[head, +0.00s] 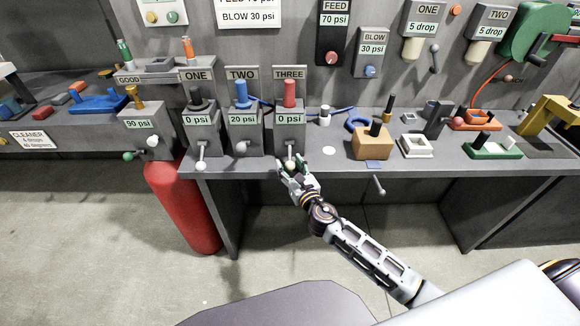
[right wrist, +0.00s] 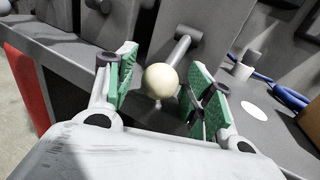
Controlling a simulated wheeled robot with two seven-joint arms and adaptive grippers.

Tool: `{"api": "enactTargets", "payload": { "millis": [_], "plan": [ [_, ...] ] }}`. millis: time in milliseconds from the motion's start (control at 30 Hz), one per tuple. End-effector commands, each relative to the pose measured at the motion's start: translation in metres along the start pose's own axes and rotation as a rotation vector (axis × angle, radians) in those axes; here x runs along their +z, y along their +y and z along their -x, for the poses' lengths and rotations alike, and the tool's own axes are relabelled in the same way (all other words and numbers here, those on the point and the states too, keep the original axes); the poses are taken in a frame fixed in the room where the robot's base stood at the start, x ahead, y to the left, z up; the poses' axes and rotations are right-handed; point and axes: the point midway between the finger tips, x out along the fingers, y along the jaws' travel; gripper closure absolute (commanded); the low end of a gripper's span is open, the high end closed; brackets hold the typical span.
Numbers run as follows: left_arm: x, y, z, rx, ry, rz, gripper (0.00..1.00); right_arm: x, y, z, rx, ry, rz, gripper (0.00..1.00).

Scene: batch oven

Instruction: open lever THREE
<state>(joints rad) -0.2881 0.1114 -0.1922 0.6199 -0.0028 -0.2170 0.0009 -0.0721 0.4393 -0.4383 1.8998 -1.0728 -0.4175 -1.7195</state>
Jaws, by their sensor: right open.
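Station THREE (head: 286,132) is a grey housing with a red-topped valve (head: 289,93) and a display reading 0 psi. Its lever (head: 290,151) sticks out from the front and ends in a pale ball knob, which shows large in the right wrist view (right wrist: 160,80). My right gripper (head: 293,172) is open at the front of station THREE. In the right wrist view its green-padded fingers (right wrist: 163,98) stand on either side of the knob, with visible gaps. The knob appears between them, though its exact depth is hard to tell. My left gripper is not in view.
Station TWO (head: 242,136) reads 20 psi and ONE (head: 199,136) reads 0 psi; their levers hang close on the left. A red cylinder (head: 182,205) stands below. A tan block (head: 372,144) sits on the bench to the right. The floor in front is clear.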

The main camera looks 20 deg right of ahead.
Motion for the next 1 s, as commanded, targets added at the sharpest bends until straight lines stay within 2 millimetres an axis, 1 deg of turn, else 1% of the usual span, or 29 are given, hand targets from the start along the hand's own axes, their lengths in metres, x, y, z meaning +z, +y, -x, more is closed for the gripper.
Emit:
{"api": "enactTargets", "payload": {
  "millis": [300, 367, 700, 733, 1000],
  "plan": [
    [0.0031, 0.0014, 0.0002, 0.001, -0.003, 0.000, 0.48, 0.0000, 0.0002, -0.0011, 0.000, 0.000, 0.000, 0.47],
    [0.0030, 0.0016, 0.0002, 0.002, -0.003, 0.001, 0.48, 0.0001, 0.0002, -0.0010, 0.000, 0.000, 0.000, 0.54],
    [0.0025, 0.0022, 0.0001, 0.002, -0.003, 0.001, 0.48, 0.0001, 0.0003, -0.0009, 0.001, 0.000, 0.000, 0.97],
    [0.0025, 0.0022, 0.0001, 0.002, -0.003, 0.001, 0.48, 0.0001, 0.0004, -0.0009, 0.001, 0.000, 0.000, 1.00],
    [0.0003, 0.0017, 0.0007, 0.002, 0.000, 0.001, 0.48, 0.0004, 0.0007, -0.0009, 0.001, 0.001, 0.000, 1.00]
  ]
}}
